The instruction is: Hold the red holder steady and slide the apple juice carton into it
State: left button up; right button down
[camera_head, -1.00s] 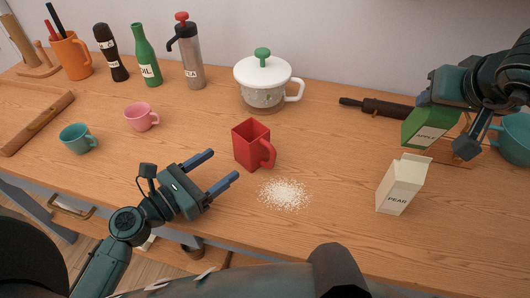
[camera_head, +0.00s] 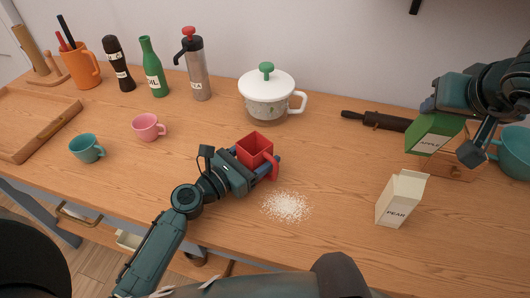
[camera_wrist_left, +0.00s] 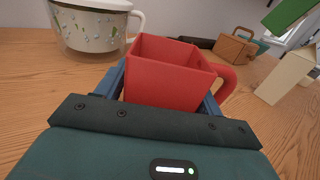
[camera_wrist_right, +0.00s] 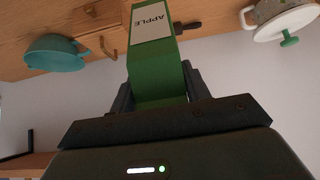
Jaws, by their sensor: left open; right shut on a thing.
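The red holder (camera_head: 255,148), a square open-topped container with a side handle, stands on the counter. My left gripper (camera_head: 262,168) is open with its fingers on either side of the holder; in the left wrist view the holder (camera_wrist_left: 168,82) sits between the blue fingers. I cannot tell whether the fingers touch it. The green apple juice carton (camera_head: 432,136), labelled APPLE, is held by my right gripper (camera_head: 446,108) at the right, above the counter. In the right wrist view the carton (camera_wrist_right: 158,70) is between the shut fingers.
A cream pear carton (camera_head: 402,199) stands at the right front. White spilled grains (camera_head: 287,206) lie just in front of the holder. A white lidded pot (camera_head: 267,98) stands behind it. A pink cup (camera_head: 148,127) and a teal cup (camera_head: 86,149) stand at the left.

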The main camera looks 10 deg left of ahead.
pick_arm(q)
jog(key=shift+c, duration=0.2)
pick_arm(e)
jog(key=shift+r, duration=0.1)
pick_arm(q)
jog(key=c, duration=0.7)
pick_arm(e)
jog(key=w+a+r+n+g+y, duration=0.1)
jog(key=w+a+r+n, duration=0.1)
jog(key=a, duration=0.7)
jog(key=w+a+r+n+g+y, duration=0.1)
jog(key=w+a+r+n, duration=0.15)
jog(key=a, duration=0.55)
jog(key=s+a+r+n+g, duration=0.1)
jog(key=s+a+r, duration=0.1)
jog(key=a, duration=0.6)
jog(key=s+a+r+n+g, duration=0.2)
jog(key=a, duration=0.6)
notch_tip(320, 180, down, 10)
jog(key=shift+a+f+y, duration=0.15)
jog(key=shift+a+y, duration=0.15)
jog(key=shift+a, duration=0.15)
